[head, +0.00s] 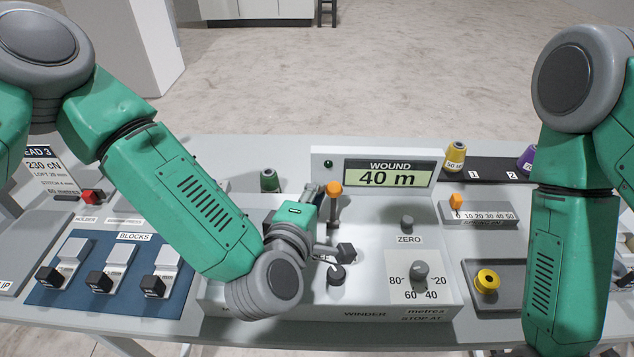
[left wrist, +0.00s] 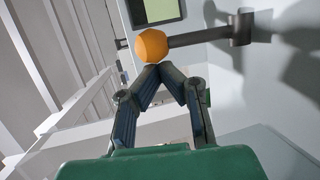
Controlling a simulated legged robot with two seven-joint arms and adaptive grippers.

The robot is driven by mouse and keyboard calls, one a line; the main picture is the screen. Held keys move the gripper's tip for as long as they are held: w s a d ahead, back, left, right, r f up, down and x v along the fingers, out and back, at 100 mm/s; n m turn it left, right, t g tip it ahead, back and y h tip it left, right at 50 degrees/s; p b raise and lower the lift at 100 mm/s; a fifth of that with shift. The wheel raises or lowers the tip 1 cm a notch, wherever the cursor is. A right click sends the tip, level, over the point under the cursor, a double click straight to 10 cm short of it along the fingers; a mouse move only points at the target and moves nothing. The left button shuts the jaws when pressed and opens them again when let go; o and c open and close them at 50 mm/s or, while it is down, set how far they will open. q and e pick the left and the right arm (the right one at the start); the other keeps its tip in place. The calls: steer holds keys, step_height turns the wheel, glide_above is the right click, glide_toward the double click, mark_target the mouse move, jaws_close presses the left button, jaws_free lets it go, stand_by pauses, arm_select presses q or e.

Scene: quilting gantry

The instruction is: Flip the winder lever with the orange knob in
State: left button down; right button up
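The winder lever's orange knob (head: 334,188) stands on a grey metal stem (head: 333,208) rising from the winder panel, left of the display. The knob (left wrist: 152,46) and its stem (left wrist: 205,37) also show in the left wrist view. My left gripper (head: 313,188) is close beside the knob on its left. In the left wrist view the left fingertips (left wrist: 160,68) meet, with nothing seen between them. They are right at the knob's edge; I cannot tell whether they touch it. My right arm hangs at the right, its gripper outside the picture.
The winder display (head: 387,178) reads 40 m. A black knob (head: 336,274), a black-ended lever (head: 346,250), a zero knob (head: 407,222) and a metres dial (head: 420,270) share the panel. Block switches (head: 110,268) lie left, under my left arm. A green spool (head: 269,180) stands behind.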

arm_select(q)
steer(key=shift+d+r, duration=0.1)
stand_by(0.5)
steer(key=shift+r, duration=0.3)
step_height(320, 180, up, 9)
